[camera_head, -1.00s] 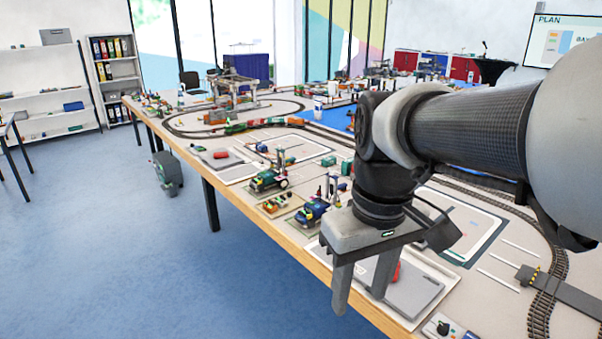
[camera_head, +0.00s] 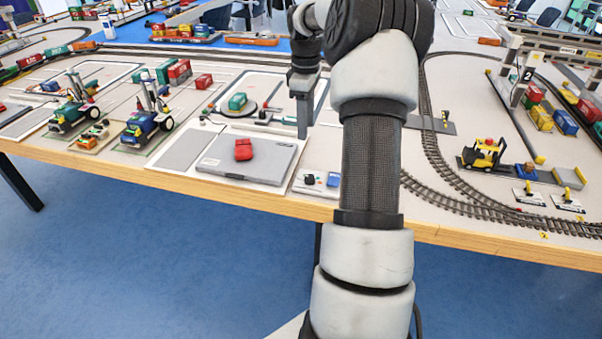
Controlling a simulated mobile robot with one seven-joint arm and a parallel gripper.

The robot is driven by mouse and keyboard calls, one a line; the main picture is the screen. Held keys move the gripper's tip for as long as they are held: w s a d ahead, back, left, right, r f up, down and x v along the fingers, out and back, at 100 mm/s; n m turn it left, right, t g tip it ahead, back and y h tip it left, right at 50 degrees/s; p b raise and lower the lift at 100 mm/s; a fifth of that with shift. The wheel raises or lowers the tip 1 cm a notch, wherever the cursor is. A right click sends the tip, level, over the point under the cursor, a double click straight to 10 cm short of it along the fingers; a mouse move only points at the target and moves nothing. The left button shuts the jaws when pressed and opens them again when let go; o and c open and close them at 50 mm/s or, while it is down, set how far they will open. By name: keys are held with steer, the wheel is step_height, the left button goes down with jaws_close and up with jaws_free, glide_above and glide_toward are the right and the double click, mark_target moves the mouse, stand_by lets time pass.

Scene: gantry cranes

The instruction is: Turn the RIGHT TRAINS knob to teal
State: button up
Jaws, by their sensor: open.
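A small white control panel (camera_head: 300,188) lies at the table's front edge, just left of my arm. It bears a black knob (camera_head: 310,179) and a blue block (camera_head: 333,180). Its lettering and the knob's setting are too small to read, so I cannot tell whether it is the RIGHT TRAINS knob. My gripper (camera_head: 303,122) points down over the table, behind the panel in the picture and apart from the knob. It is open, with nothing seen in it. One finger shows clearly; my arm hides part of the area to the right.
A grey laptop-like slab (camera_head: 230,160) with a red block (camera_head: 243,149) lies left of the panel. Railway track (camera_head: 450,190), a yellow forklift (camera_head: 482,154) and a gantry crane (camera_head: 560,50) are at right.

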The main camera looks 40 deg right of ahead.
steer(key=d+f, duration=0.1)
steer(key=d, duration=0.1)
steer(key=b, duration=0.3)
glide_toward(310, 177)
step_height(310, 177, down, 8)
steer(key=shift+f, duration=0.15)
steer(key=c, duration=1)
steer(key=shift+c, duration=0.2)
